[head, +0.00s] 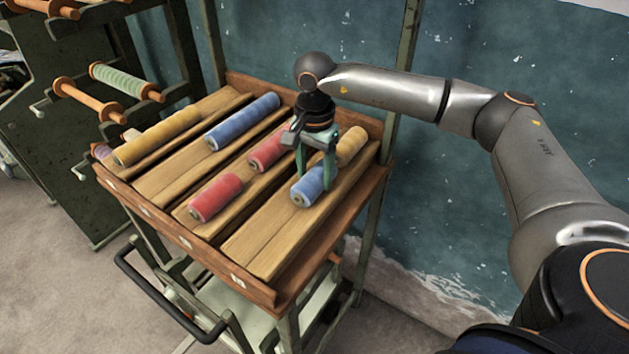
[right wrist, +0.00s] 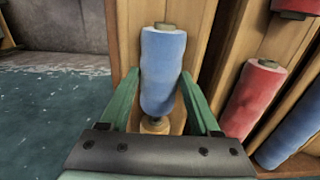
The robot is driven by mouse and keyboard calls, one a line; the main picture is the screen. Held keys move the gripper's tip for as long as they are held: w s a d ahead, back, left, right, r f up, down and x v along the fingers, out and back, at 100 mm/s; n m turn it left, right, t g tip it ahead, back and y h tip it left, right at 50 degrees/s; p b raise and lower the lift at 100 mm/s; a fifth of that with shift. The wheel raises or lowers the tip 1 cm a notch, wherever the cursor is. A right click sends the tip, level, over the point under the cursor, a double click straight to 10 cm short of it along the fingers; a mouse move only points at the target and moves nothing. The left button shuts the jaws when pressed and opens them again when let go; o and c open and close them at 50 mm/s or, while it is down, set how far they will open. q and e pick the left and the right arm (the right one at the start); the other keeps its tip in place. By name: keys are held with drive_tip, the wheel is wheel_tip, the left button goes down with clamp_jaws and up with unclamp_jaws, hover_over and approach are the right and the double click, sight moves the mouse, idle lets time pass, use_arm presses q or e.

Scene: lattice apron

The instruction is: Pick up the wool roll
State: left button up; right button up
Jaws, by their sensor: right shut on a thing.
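A short blue wool roll (head: 308,187) is at the right side of the slatted wooden tray (head: 262,262). My right gripper (head: 315,172) reaches down from above with its green fingers on both sides of this roll, shut on it. In the right wrist view the blue roll (right wrist: 163,70) stands between the two fingers (right wrist: 160,100), its core end showing at the top. I cannot tell whether the roll touches the slats or is slightly raised. My left gripper is not in view.
The tray also holds a tan roll (head: 351,144) just behind the gripper, two red rolls (head: 215,197) (head: 267,152), a longer blue roll (head: 242,121) and a yellow roll (head: 157,136). A spool rack (head: 60,140) stands at left. A teal wall (head: 490,210) is behind.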

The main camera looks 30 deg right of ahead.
drive_tip(key=c, duration=0.3)
drive_tip(key=shift+r, duration=0.1)
drive_tip(key=shift+c, duration=0.2)
drive_tip(key=shift+r, duration=0.6)
drive_tip(key=s+a+r+b, duration=0.1)
drive_tip(key=a+r+b, duration=0.1)
drive_tip(key=a+r, duration=0.9)
drive_tip(key=a, duration=0.3)
drive_tip(key=shift+s+r, duration=0.4)
